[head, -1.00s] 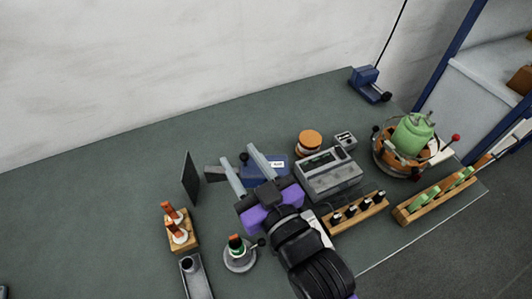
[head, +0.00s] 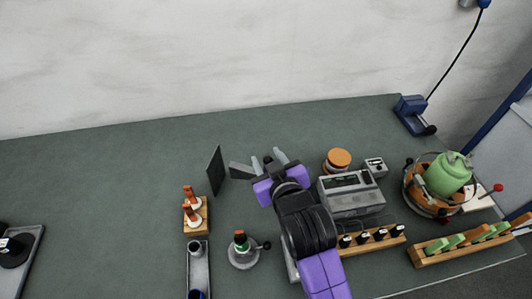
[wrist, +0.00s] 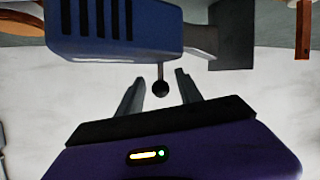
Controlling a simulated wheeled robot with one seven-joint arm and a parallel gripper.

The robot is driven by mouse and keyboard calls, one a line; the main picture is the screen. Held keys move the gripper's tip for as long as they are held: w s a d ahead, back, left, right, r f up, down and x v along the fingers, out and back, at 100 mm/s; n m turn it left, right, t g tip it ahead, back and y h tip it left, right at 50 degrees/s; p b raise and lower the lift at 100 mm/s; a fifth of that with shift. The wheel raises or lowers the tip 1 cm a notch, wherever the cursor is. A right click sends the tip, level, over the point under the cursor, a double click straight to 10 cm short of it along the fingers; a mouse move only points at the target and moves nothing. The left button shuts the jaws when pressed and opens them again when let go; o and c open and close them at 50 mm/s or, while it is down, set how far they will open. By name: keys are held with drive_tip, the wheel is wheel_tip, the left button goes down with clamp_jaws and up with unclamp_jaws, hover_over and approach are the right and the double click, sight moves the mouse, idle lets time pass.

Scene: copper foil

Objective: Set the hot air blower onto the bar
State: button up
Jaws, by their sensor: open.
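The hot air blower appears in the wrist view as a blue body with black vent slots (wrist: 115,28) and a grey nozzle (wrist: 201,40). In the head view my gripper and arm hide most of it; a grey nozzle (head: 240,170) shows to the left. A black ball on a short stem (wrist: 160,87) sticks out from the body. My gripper (head: 267,158) is open over the blower. In the wrist view its fingers stand apart, one on each side of the ball in the picture, with no grasp visible. I cannot tell which thing is the bar.
A dark upright plate (head: 215,170) stands left of the nozzle. A grey instrument (head: 350,193), an orange-topped round item (head: 337,159) and a wooden block with black knobs (head: 375,238) are to the right. A blue clamp (head: 411,115) sits at the back right. The left table is mostly clear.

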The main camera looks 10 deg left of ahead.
drive_tip(key=shift+x, duration=1.2)
clamp_jaws()
idle(0.6)
